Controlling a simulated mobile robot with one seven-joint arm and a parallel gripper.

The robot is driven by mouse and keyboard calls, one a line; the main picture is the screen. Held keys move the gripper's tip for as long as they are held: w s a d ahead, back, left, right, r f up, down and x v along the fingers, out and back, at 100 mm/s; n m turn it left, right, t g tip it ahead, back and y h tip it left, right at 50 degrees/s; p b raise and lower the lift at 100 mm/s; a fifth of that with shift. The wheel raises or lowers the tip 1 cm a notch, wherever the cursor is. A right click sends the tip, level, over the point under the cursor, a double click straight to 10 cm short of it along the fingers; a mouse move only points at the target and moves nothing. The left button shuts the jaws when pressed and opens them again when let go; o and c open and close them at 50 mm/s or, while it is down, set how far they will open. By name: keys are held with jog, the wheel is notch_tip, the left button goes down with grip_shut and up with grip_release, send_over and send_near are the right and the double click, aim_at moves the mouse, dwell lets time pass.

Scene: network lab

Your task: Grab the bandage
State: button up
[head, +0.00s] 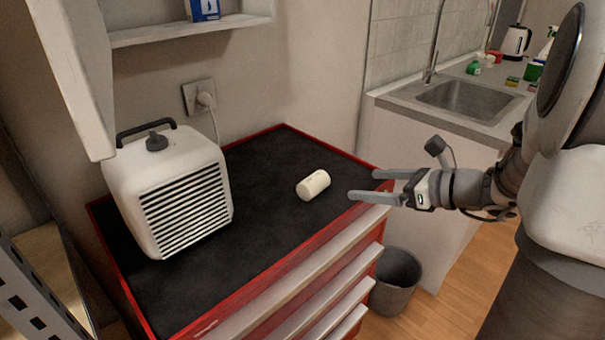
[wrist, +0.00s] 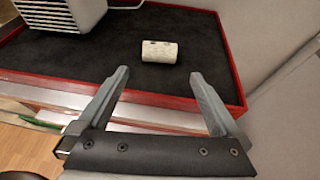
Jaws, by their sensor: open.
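The bandage (head: 313,185) is a small cream-white roll lying on its side on the black top of the red tool cabinet (head: 265,160). In the wrist view the bandage (wrist: 159,51) lies beyond the fingertips, roughly centred between them, with faint dark print on it. My gripper (head: 362,185) is open and empty, to the right of the bandage over the cabinet's right edge. It also shows in the wrist view (wrist: 159,75), with its two fingers spread apart. The fingers do not touch the bandage.
A white heater (head: 170,190) stands on the left of the cabinet top, its cord plugged into a wall socket (head: 199,97). A shelf (head: 190,32) hangs above. A grey bin (head: 396,282) stands on the floor by the cabinet. A sink counter (head: 450,105) is behind my arm.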

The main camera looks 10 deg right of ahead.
aim_at(319, 181)
jog(key=b+x, duration=0.3)
jog(key=x, duration=1.3)
jog(key=shift+w+f+b, duration=0.1)
jog(key=shift+f+b, duration=0.05)
jog(key=shift+b, duration=0.2)
jog(key=c, duration=1)
